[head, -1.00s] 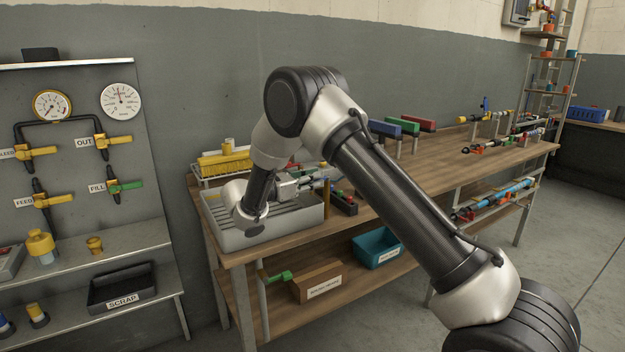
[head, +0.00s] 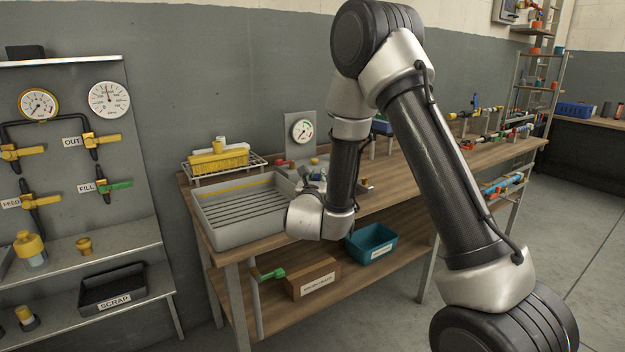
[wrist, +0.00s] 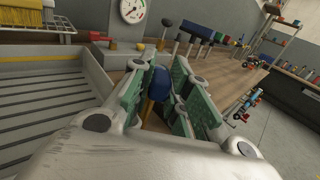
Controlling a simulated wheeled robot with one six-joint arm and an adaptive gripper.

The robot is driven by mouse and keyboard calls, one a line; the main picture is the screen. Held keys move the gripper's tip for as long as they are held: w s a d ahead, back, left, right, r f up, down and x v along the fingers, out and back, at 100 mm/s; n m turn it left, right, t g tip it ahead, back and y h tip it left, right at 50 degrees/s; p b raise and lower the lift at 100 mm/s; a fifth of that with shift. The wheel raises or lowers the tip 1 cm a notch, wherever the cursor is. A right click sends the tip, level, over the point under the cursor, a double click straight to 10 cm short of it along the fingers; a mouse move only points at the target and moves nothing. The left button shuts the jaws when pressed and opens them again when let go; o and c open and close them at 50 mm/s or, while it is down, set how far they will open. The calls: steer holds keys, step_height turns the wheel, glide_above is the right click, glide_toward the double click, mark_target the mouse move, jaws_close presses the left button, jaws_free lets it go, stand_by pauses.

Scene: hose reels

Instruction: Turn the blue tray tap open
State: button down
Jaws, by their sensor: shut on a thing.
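The blue tap handle (wrist: 158,84) stands between the green-padded fingers of my gripper (wrist: 160,75) in the wrist view, beside the right edge of the grey ribbed tray. My gripper is shut on it. The tap's body below is hidden by the fingers and wrist. In the head view the grey tray (head: 212,227) sits on the bench's left end. My gripper there, at the tray's right side, is mostly hidden behind my wrist, and I cannot make out the blue handle. How far the tap is turned cannot be told.
A gauge on a grey panel (head: 292,153) stands behind the tray, with a red knob (wrist: 112,46) near its foot. A rack of yellow items (head: 218,162) is at the back left.

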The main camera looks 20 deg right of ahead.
steer(key=shift+d+n+t+y, duration=0.4)
steer(key=shift+n+y, duration=0.3)
steer(key=shift+y, duration=0.7)
steer(key=shift+r, duration=0.1)
steer(key=c, duration=1.4)
jaws_free()
steer(key=shift+o, duration=0.2)
step_height(320, 180, up, 10)
steer(key=shift+f, duration=0.1)
steer(key=shift+a, duration=0.1)
